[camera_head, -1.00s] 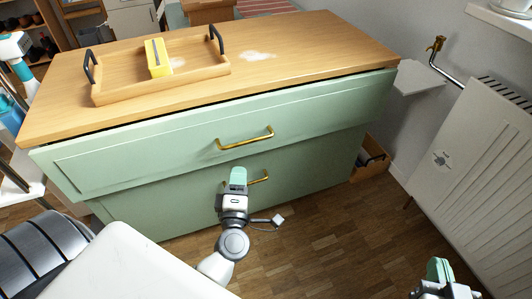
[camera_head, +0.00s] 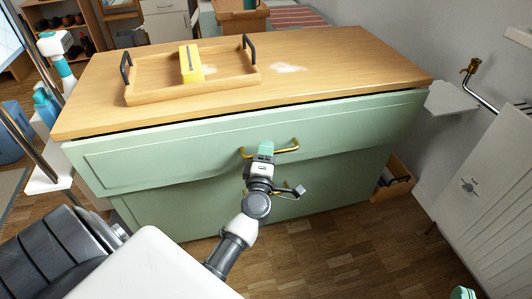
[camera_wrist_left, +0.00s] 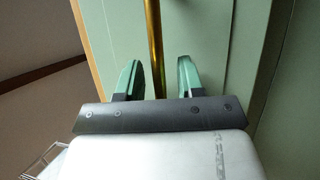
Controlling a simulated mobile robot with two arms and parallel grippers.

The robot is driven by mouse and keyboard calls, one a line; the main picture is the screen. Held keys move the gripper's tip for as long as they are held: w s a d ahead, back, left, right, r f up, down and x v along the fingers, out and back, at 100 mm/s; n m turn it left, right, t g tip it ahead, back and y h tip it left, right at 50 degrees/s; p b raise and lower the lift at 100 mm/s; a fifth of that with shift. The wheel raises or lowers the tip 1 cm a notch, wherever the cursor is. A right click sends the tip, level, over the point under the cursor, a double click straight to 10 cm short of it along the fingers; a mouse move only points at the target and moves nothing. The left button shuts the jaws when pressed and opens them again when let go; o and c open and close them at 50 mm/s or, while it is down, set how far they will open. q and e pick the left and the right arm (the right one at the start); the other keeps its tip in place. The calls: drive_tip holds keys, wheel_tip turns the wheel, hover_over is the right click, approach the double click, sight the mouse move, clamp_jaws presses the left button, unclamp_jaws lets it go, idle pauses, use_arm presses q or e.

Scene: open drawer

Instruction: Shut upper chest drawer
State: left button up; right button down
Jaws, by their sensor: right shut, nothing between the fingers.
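The upper drawer (camera_head: 150,160) of the pale green chest stands pulled out a little, with a dark gap under the wooden top and its front jutting past the lower drawer. Its brass handle (camera_head: 287,149) is partly hidden behind my left gripper (camera_head: 266,148). In the left wrist view, my left gripper (camera_wrist_left: 159,68) is open, its two green fingertips on either side of a brass bar (camera_wrist_left: 154,40). I cannot tell whether they touch it. My right gripper (camera_head: 462,293) shows only as a green tip at the bottom right edge, shut and empty.
A wooden tray (camera_head: 150,92) with a yellow object (camera_head: 190,64) sits on the chest top (camera_head: 340,65). The lower drawer (camera_head: 330,190) is below. A wooden box (camera_head: 395,178) and a white radiator (camera_head: 490,195) stand at the right. Wooden floor (camera_head: 350,250) is clear in front.

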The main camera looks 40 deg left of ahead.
use_arm(q)
clamp_jaws()
drive_tip(key=w+a, duration=0.2)
drive_tip(key=a, duration=0.1)
drive_tip(key=shift+w+a+r, duration=0.1)
drive_tip(key=shift+w+a, duration=0.05)
drive_tip(key=shift+w, duration=0.2)
use_arm(e)
drive_tip(key=shift+s+d+f+g, duration=0.25)
drive_tip(key=shift+f+g, duration=0.25)
use_arm(q)
unclamp_jaws()
use_arm(e)
drive_tip(key=shift+w+a, duration=0.1)
use_arm(q)
drive_tip(key=shift+w, duration=0.1)
